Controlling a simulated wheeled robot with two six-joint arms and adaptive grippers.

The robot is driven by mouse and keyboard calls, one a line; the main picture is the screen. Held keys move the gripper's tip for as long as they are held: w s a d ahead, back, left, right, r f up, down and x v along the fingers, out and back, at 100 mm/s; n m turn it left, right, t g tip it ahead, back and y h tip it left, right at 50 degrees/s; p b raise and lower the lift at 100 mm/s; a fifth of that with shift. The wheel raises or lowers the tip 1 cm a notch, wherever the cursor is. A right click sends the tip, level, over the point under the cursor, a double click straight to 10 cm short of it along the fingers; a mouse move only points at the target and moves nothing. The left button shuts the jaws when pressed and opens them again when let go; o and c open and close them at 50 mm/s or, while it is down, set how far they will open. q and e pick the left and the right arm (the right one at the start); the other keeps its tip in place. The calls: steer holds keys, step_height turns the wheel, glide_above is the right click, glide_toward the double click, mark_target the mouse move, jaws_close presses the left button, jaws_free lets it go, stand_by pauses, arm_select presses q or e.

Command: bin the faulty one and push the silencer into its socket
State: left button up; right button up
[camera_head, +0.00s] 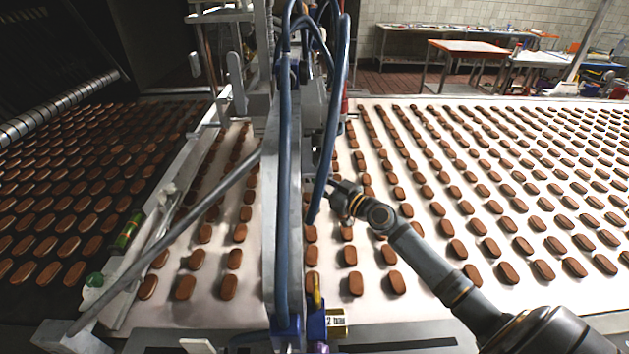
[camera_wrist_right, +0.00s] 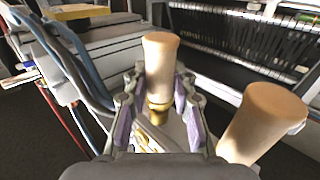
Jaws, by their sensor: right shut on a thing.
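In the right wrist view, a tan cylinder with a brass lower end (camera_wrist_right: 160,65), which looks like a silencer, stands between the purple-padded fingers of my right gripper (camera_wrist_right: 160,110). The gripper is shut on it. A second tan cylinder (camera_wrist_right: 262,118) stands to the right of the fingers, apart from them; its lower end is hidden. In the head view my right gripper (camera_head: 343,193) is beside the upright metal beam and blue hoses, and what it holds is too small to make out. I cannot tell which silencer is faulty. No bin or empty socket is clearly visible. My left gripper is out of view.
A metal beam (camera_head: 283,180) with blue hoses (camera_head: 333,110) rises in the middle of the head view. A white conveyor (camera_head: 430,285) carries rows of brown biscuits. A dark conveyor with biscuits lies left. An orange-topped table (camera_head: 468,47) stands at the back.

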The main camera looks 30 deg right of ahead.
steer(key=shift+r+p, duration=0.4)
steer(key=shift+r, duration=0.2)
steer(key=o, duration=1)
